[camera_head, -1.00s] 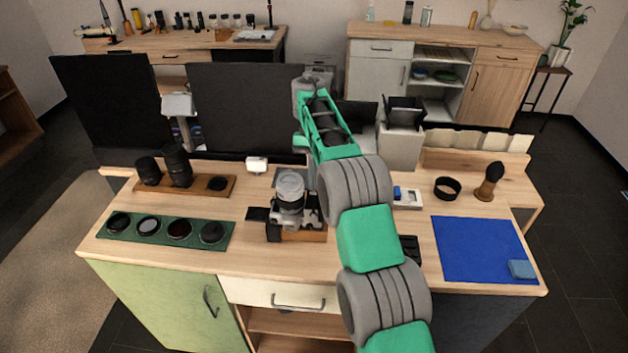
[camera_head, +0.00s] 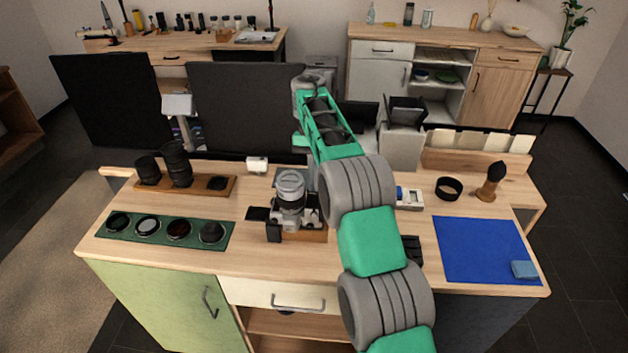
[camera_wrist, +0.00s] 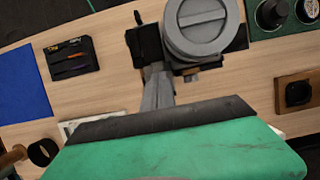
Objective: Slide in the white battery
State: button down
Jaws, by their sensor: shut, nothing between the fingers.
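The silver and black camera (camera_head: 291,205) lies lens-up on a wooden block (camera_head: 312,236). In the wrist view its round grey lens (camera_wrist: 201,24) and black body edge (camera_wrist: 146,43) show at the top. My gripper (camera_wrist: 156,72) appears in the wrist view as narrow grey fingers, shut and empty, with the tips close beside the camera body. I cannot tell whether they touch it. In the head view my arm hides the gripper. I cannot make out the white battery for certain. The battery opening is not clearly seen.
A white tray with a blue part (camera_head: 410,198) lies right of my arm. A black tray (camera_wrist: 72,58) holds small items. Filters on a green mat (camera_head: 164,229) and lenses (camera_head: 176,165) stand left.

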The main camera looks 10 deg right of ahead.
jog(key=shift+f+p, duration=0.7)
jog(key=shift+p, duration=0.55)
jog(key=shift+w+d+f+p, duration=0.15)
jog(key=shift+w+d+p, duration=0.05)
jog(key=shift+w+p, duration=0.55)
jog(key=shift+w+d+r+p, duration=0.2)
jog(key=shift+w+r+p, duration=0.2)
jog(key=shift+p, duration=0.85)
jog(key=shift+w+d+p, duration=0.2)
jog(key=shift+w+p, duration=0.25)
jog(key=shift+p, duration=0.6)
jog(key=shift+f, duration=0.15)
jog(key=shift+w+f, duration=0.1)
